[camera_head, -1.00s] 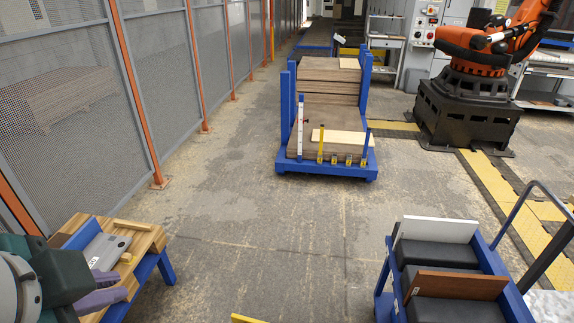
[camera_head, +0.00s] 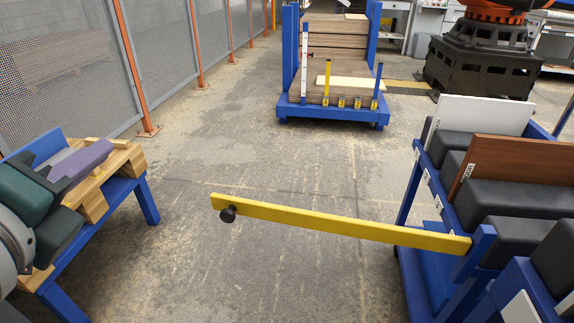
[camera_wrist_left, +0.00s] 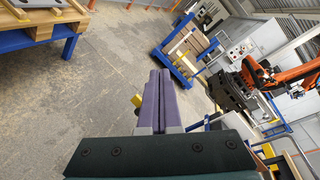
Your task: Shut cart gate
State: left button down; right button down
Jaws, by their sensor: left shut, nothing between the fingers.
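The cart gate (camera_head: 340,223) is a long yellow bar with a black knob (camera_head: 228,214) near its free left end. It is joined at its right end to a blue post of the cart (camera_head: 481,246) and sticks out to the left across the open floor, so it stands open. My left gripper (camera_head: 92,158), with purple fingers, is shut and empty at the left, over the wooden-topped bench and apart from the gate. In the left wrist view the purple fingers (camera_wrist_left: 158,98) are together, with a bit of yellow beside them. My right gripper is not in view.
The blue-legged bench (camera_head: 146,200) stands at the left. The cart holds black padded blocks, a white board (camera_head: 485,115) and a brown board (camera_head: 510,158). A loaded blue trolley (camera_head: 330,112) stands at the back. The floor between bench and gate is clear.

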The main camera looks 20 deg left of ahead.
pick_arm(q)
jog(key=d+f+m+t+h+b, duration=0.1)
jog(key=d+f+m+h+b, duration=0.1)
jog(key=f+m+b, duration=0.65)
jog(key=d+f+m+t+h+b, duration=0.2)
jog(key=f+m+b, duration=0.2)
jog(key=f+b, duration=0.9)
jog(key=p, duration=0.2)
send_near(226, 218)
jog(key=w, duration=0.4)
jog(key=w+a, duration=0.1)
jog(key=w, duration=0.1)
jog(key=shift+w, duration=0.35)
jog(key=shift+a+m, duration=0.1)
jog(key=shift+m, duration=0.15)
